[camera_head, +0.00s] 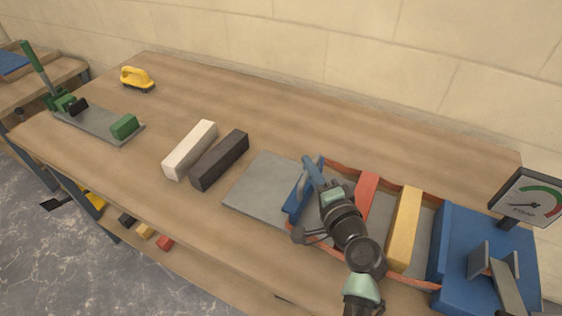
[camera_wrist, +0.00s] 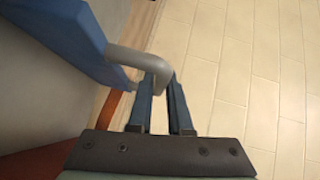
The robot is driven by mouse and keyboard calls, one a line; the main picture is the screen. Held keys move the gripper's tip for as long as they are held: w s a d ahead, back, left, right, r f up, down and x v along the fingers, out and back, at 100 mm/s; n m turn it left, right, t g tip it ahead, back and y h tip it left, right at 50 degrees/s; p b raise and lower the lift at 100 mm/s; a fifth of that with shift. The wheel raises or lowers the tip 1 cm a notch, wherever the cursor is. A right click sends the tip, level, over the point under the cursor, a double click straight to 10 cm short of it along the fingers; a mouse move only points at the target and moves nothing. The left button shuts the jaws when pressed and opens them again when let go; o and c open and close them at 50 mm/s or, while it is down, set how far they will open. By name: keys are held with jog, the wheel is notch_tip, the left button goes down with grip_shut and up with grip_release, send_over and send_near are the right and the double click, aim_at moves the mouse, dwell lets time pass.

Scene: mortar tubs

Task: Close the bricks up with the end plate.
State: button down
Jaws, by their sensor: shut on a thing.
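The blue end plate (camera_head: 292,207) stands upright on the grey bed (camera_head: 258,185), left of the bricks in the head view. It also shows at upper left in the wrist view (camera_wrist: 65,35). My gripper (camera_head: 313,172) is shut on the plate's grey handle (camera_wrist: 135,58), which lies between the fingers (camera_wrist: 162,95). A red brick (camera_head: 368,192) and a yellow brick (camera_head: 404,225) lie crosswise on the bed, apart from each other. A gap shows between the plate and the red brick. My arm hides part of the plate and the red brick.
A blue block (camera_head: 452,235) closes the bed's right end, beside a gauge (camera_head: 530,200). Orange-red strips run along the bed's long sides. A white brick (camera_head: 190,148) and a dark brick (camera_head: 220,160) lie to the left. A yellow-handled tool (camera_head: 137,77) stands farther back.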

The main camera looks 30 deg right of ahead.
jog(key=s+d+b, duration=0.1)
jog(key=s+d, duration=0.4)
jog(key=s, duration=0.1)
jog(key=shift+s, duration=0.15)
jog(key=shift+a, duration=0.1)
jog(key=c, duration=0.8)
grip_release()
jog(key=shift+c, duration=0.2)
jog(key=s+a+r, duration=0.1)
jog(key=s, duration=1.1)
jog(key=shift+s+a+r+b, duration=0.3)
jog(key=shift+a+r, duration=0.05)
jog(key=shift+w, duration=0.1)
